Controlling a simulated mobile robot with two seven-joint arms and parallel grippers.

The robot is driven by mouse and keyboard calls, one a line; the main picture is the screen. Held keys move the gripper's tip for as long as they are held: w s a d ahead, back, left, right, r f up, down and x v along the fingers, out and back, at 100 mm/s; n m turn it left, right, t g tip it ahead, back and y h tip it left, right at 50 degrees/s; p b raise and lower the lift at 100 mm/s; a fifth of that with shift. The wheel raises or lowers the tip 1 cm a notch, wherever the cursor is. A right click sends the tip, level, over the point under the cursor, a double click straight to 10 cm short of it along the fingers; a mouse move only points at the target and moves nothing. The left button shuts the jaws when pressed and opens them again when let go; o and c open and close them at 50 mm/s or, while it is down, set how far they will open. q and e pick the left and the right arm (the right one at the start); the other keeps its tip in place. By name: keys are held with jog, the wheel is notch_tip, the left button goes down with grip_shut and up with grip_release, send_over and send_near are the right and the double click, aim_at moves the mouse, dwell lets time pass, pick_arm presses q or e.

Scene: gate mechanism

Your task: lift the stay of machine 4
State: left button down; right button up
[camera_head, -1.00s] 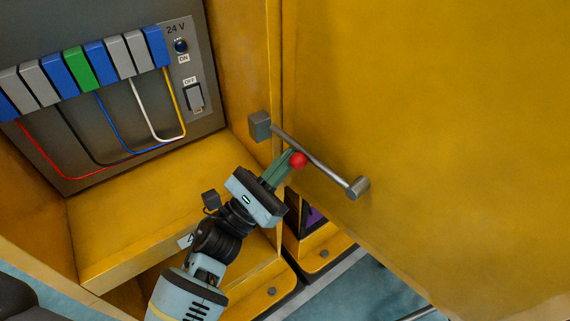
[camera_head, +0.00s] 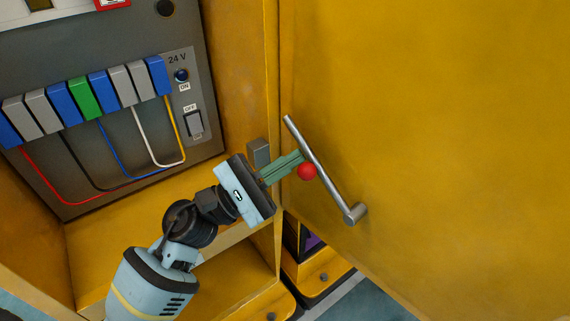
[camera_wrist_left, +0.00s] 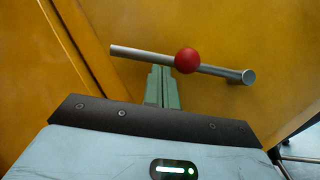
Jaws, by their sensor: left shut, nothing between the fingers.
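The stay is a grey metal bar (camera_head: 325,172) with a red ball knob (camera_head: 307,171), joined at its lower right end to a round pivot (camera_head: 355,213) on the yellow door. Its free end stands above and to the right of the grey block (camera_head: 259,152) on the cabinet frame, apart from it. My left gripper (camera_head: 301,159) is shut and empty, its green fingertips at the bar's underside beside the knob. In the left wrist view the fingertips (camera_wrist_left: 162,70) end just below the bar (camera_wrist_left: 140,53), left of the knob (camera_wrist_left: 187,60); contact seems likely.
The open yellow door (camera_head: 450,120) fills the right side. On the left, the cabinet holds a grey panel with coloured modules (camera_head: 83,97), loose wires and a 24 V switch plate (camera_head: 184,100). Another yellow housing (camera_head: 325,272) stands below the door's hinge side.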

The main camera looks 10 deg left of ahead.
pick_arm(q)
jog(key=shift+s, duration=0.1)
dwell(0.5)
jog(key=b+v, duration=0.2)
jog(key=v, duration=0.5)
jog(key=shift+a, duration=0.25)
jog(key=shift+s, duration=0.15)
